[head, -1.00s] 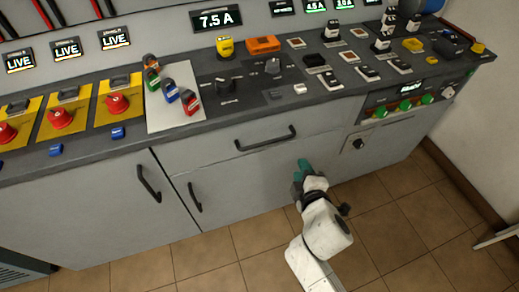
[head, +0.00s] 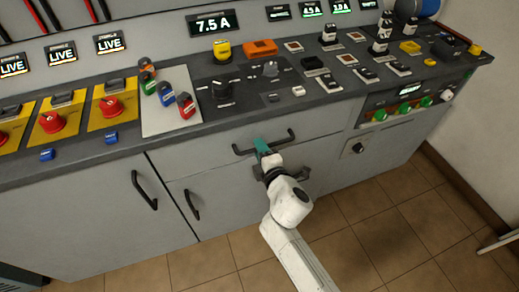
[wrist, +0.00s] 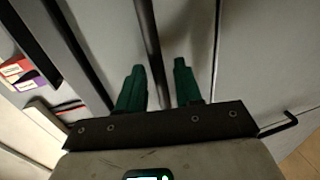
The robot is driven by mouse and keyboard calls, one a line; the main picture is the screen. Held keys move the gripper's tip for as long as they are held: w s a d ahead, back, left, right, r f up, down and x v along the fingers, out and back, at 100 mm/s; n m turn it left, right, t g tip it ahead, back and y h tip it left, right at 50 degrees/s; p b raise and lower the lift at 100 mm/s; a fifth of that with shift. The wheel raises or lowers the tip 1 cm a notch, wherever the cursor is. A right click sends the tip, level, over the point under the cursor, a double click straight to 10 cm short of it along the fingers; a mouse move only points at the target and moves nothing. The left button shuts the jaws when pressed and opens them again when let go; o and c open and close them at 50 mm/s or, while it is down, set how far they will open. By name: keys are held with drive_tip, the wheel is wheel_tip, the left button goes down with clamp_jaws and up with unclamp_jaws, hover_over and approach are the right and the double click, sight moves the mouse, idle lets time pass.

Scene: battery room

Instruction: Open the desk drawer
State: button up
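The desk drawer (head: 205,152) is a wide grey front under the counter, and it looks shut. Its black bar handle (head: 283,141) runs across the front. My gripper (head: 260,146) is at the middle of this handle, with its teal fingertips partly hiding the bar. In the wrist view, the green fingers of my gripper (wrist: 158,75) are apart. The dark handle bar (wrist: 149,35) passes between them, with visible gaps on both sides.
Below is a cabinet door with a black handle (head: 192,204); another door handle (head: 144,190) is at left. The counter (head: 230,112) above holds switches, padlocks and an orange box (head: 260,48). The tiled floor (head: 375,225) in front is clear.

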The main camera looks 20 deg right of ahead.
drive_tip(key=shift+w+f, duration=0.1)
drive_tip(key=shift+w, duration=0.55)
drive_tip(key=shift+c, duration=0.5)
clamp_jaws()
